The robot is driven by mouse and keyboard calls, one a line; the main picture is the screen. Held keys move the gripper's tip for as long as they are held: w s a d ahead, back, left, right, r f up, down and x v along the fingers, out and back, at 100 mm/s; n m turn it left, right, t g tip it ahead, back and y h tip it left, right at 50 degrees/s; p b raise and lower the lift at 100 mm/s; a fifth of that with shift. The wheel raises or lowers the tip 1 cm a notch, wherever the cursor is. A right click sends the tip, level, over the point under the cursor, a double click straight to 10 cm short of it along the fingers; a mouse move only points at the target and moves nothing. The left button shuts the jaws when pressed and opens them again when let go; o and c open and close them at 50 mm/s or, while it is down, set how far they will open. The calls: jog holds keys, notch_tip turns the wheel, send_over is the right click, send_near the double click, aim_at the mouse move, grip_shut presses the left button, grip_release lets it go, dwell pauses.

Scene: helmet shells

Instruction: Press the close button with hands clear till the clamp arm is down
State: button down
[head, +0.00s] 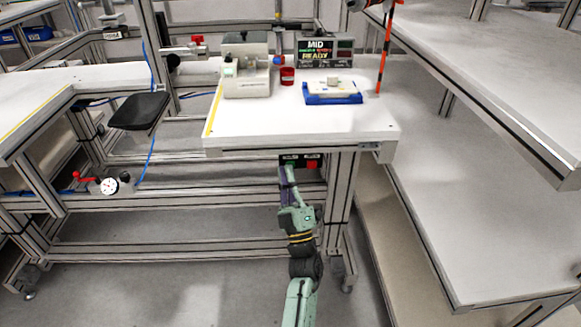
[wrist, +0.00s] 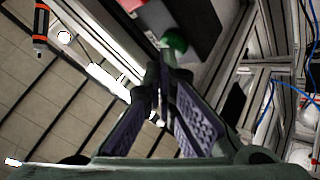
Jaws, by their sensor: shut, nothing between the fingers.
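A dark button box (head: 300,161) hangs under the table's front edge, with a green button (head: 290,163) at left and a red button (head: 312,163) at right. No label shows which one is the close button. My gripper (head: 286,174) is shut and empty, its tips just below the green button. In the wrist view the shut fingertips (wrist: 162,72) point at the green button (wrist: 174,42); I cannot tell whether they touch it. The red button (wrist: 130,4) is at the top edge. A grey-white machine (head: 247,75) stands on the table; I cannot make out its clamp arm.
A display (head: 324,51) reads "MID" and "READY". A red cup (head: 287,76) and a blue tray (head: 333,98) with a pale part stand on the white table (head: 290,125). An orange-black pole (head: 385,50) rises at right. Grey shelves (head: 480,200) flank the right side.

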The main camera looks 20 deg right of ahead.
dwell(0.5)
jog(key=shift+s+a, duration=0.25)
jog(key=shift+s, duration=0.55)
jog(key=shift+s+a+p, duration=0.15)
jog(key=shift+s+a, duration=0.1)
jog(key=shift+s, duration=0.55)
jog(key=shift+s+a+p, duration=0.15)
jog(key=shift+s+a, duration=0.05)
jog(key=shift+s, duration=0.6)
jog(key=shift+s+a+p, duration=0.15)
jog(key=shift+s+a, duration=0.1)
jog(key=shift+s, duration=0.55)
